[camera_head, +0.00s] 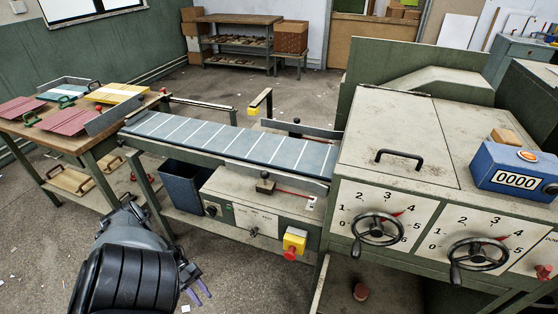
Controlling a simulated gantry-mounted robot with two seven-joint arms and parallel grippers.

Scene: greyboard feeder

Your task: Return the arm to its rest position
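My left gripper (197,292) shows at the lower left, in front of the feeder and below its belt. Its two fingers look apart, with nothing seen between them, and only bare floor lies beneath. My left arm comes up from the bottom edge, its dark wrist towards the camera. It touches nothing that I can see. My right gripper and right arm are not in view.
The feeder belt (230,141) runs from the table (52,133) with stacked boards to the big machine (402,136). A yellow switch box with a red button (293,243) juts out right of my gripper. A blue bin (186,188) stands under the belt.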

